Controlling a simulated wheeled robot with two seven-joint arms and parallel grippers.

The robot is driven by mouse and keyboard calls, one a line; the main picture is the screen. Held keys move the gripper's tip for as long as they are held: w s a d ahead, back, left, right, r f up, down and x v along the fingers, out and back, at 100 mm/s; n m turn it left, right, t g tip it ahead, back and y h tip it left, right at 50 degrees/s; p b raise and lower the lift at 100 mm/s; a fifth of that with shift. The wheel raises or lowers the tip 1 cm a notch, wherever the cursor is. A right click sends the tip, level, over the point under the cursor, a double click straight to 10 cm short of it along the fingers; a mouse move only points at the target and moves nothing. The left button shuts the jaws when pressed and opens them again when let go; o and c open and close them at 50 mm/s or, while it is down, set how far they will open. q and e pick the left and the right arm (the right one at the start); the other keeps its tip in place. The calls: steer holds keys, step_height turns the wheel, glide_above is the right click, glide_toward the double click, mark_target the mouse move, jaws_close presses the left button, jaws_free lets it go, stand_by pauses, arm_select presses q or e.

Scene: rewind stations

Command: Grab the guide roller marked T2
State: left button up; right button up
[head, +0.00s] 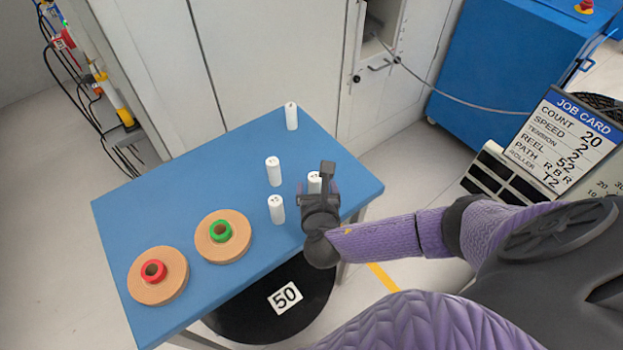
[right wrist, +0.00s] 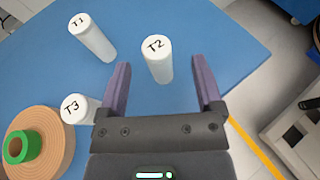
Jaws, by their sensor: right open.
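The white guide roller marked T2 (right wrist: 157,60) stands upright on the blue table. In the head view it (head: 314,183) is partly hidden behind my right gripper (head: 317,187). In the right wrist view my right gripper (right wrist: 160,64) is open, its two purple-faced fingers on either side of T2 in the picture. A clear gap shows between T2 and each finger; I cannot tell how far the fingertips reach past it. My left gripper is not in view.
Rollers T1 (right wrist: 92,38) and T3 (right wrist: 82,109) stand left of T2, and another white roller (head: 291,117) stands at the back. Reels with a green core (head: 240,245) and a red core (head: 137,287) lie on the blue table (head: 170,195). A job card (head: 567,140) reads roller T2.

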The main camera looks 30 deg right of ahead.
mark_target(315, 184)
steer(key=b+x, duration=0.1)
steer(key=x, duration=0.2)
steer(key=b+x, duration=0.2)
steer(key=x, duration=0.1)
steer(key=shift+a+f, duration=0.2)
steer(key=shift+f, duration=0.15)
steer(key=shift+w+d, duration=0.1)
steer(key=shift+r, duration=0.15)
jaws_close()
